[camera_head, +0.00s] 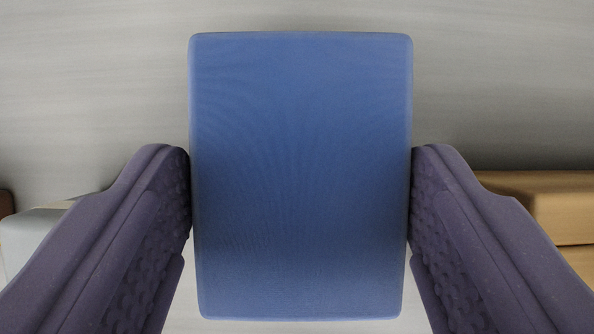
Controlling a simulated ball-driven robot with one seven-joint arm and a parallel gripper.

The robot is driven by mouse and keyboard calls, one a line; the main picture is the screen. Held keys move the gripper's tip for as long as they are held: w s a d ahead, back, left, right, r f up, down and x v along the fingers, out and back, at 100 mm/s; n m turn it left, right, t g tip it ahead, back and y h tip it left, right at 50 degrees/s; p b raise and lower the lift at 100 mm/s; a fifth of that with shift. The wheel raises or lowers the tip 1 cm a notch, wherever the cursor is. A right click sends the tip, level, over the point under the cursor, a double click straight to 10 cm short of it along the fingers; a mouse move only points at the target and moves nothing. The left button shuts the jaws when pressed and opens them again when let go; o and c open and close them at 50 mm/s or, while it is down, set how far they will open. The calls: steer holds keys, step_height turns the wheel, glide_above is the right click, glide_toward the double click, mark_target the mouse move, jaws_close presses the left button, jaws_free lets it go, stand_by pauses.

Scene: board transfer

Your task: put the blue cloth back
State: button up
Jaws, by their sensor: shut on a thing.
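The blue cloth (300,180) shows as a block-like rectangle with rounded corners, large in the middle of the head camera view. My gripper (300,195) is shut on it, with one dark purple finger pressed to its left side and the other to its right side. The cloth hides most of what lies directly behind it. I cannot tell whether it is touching the surface behind it.
A pale grey surface (90,90) fills the background and is bare in the upper part. A tan box-like thing (545,205) lies at the right edge, partly behind my finger. A whitish thing (25,240) and a small brown thing (6,204) show at the left edge.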

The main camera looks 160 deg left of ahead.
step_height(320, 180, down, 2)
steer(key=shift+f, duration=0.25)
steer(key=shift+r, duration=0.15)
steer(key=o, duration=1)
steer(key=shift+b, duration=0.3)
steer(key=p+v, duration=0.4)
steer(key=v, duration=0.8)
